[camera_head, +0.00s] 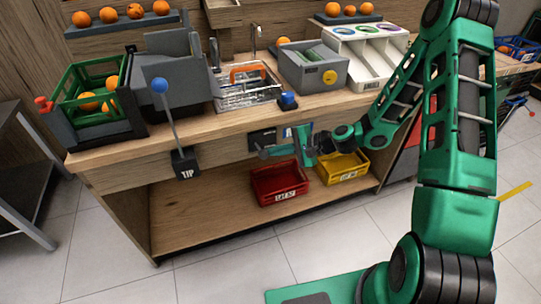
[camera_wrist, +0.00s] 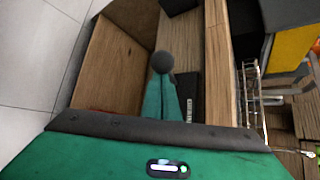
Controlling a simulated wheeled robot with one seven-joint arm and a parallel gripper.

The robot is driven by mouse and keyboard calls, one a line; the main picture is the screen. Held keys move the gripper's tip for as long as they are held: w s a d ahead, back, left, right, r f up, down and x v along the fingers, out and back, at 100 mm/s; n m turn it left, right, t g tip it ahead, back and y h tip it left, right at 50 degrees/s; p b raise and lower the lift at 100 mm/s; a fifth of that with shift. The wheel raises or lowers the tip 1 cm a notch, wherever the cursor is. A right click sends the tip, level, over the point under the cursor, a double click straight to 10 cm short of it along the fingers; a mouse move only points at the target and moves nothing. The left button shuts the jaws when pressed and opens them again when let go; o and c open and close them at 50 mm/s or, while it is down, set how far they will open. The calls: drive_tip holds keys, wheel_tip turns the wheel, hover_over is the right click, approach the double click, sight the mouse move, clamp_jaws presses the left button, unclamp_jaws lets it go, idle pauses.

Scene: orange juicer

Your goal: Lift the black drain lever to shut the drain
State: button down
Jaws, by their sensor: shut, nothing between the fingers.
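The black drain lever shows as a dark round knob (camera_head: 264,154) below the counter's front edge, beside a black plate (camera_head: 262,138). In the wrist view the dark knob (camera_wrist: 162,62) sits right at the tips of my green fingers. My gripper (camera_head: 281,150) is shut and empty, reaching in from the right under the counter edge. It also shows in the wrist view (camera_wrist: 160,85), fingers together. The knob looks at or just beyond the fingertips; I cannot tell whether they touch. The lever's shaft is mostly hidden.
A red crate (camera_head: 279,182) and a yellow crate (camera_head: 343,167) stand on the lower shelf beneath my gripper. A lever with a blue ball (camera_head: 160,86) rises from the TIP box (camera_head: 184,162) to the left. The counter edge (camera_wrist: 218,65) runs close beside my fingers.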

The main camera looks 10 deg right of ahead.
drive_tip(key=shift+r, duration=0.8)
drive_tip(key=shift+a, duration=0.1)
wheel_tip(320, 180, down, 4)
drive_tip(key=w+d, duration=0.2)
drive_tip(key=s+d+r, duration=0.1)
drive_tip(key=d+r, duration=0.6)
drive_tip(key=shift+s+d+r, duration=0.15)
drive_tip(key=shift+s+d, duration=0.05)
drive_tip(key=shift+s, duration=0.1)
idle(0.4)
